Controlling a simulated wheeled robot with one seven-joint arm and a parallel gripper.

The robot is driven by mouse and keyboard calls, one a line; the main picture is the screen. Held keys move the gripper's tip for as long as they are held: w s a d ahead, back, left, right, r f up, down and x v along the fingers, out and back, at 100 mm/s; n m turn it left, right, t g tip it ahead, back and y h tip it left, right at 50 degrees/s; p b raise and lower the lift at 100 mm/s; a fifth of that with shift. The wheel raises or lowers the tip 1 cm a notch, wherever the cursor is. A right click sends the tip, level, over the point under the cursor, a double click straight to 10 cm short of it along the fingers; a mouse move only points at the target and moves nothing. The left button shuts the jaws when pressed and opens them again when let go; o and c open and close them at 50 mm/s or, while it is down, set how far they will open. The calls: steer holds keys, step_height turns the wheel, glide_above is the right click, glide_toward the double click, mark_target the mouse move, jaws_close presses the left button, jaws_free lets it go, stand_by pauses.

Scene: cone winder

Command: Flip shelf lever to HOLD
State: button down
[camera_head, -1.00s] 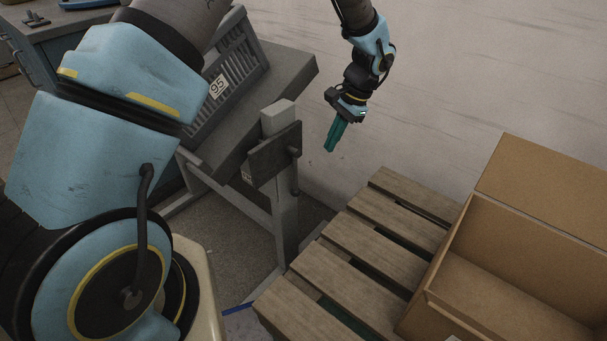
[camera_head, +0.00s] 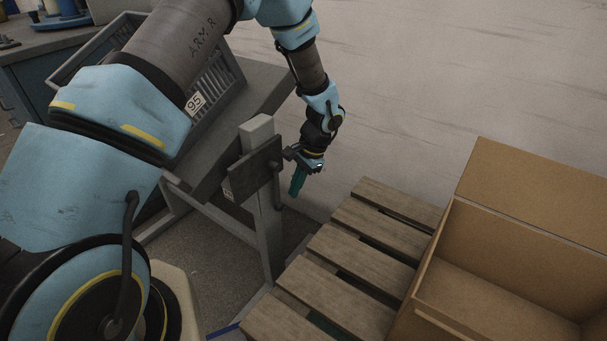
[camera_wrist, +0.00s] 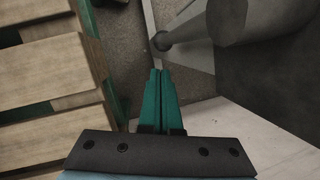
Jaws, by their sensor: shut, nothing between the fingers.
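The shelf lever (camera_head: 278,195) is a short dark bar on the right side of a dark plate (camera_head: 255,170) on a grey post. It points down in the head view. In the wrist view the lever (camera_wrist: 182,34) runs from a large dark round hub (camera_wrist: 228,20) to a rounded tip at upper middle. My gripper (camera_head: 294,192) is just right of the lever, its teal fingers pointing down. In the wrist view the closed fingers (camera_wrist: 160,72) have nothing between them and sit below the lever tip, with a visible gap. No HOLD marking is legible.
A grey shelf with a slatted crate labelled 95 (camera_head: 195,103) stands behind the post. A wooden pallet (camera_head: 340,250) lies in front, with an open cardboard box (camera_head: 440,270) on the right. Pale open floor (camera_head: 420,80) lies beyond.

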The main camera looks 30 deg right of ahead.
steer(key=shift+s+a+f, duration=0.1)
steer(key=shift+a+f, duration=0.15)
steer(key=shift+a, duration=0.25)
steer(key=shift+s+a+f, duration=0.1)
steer(key=shift+a+f, duration=0.15)
steer(key=shift+a, duration=0.25)
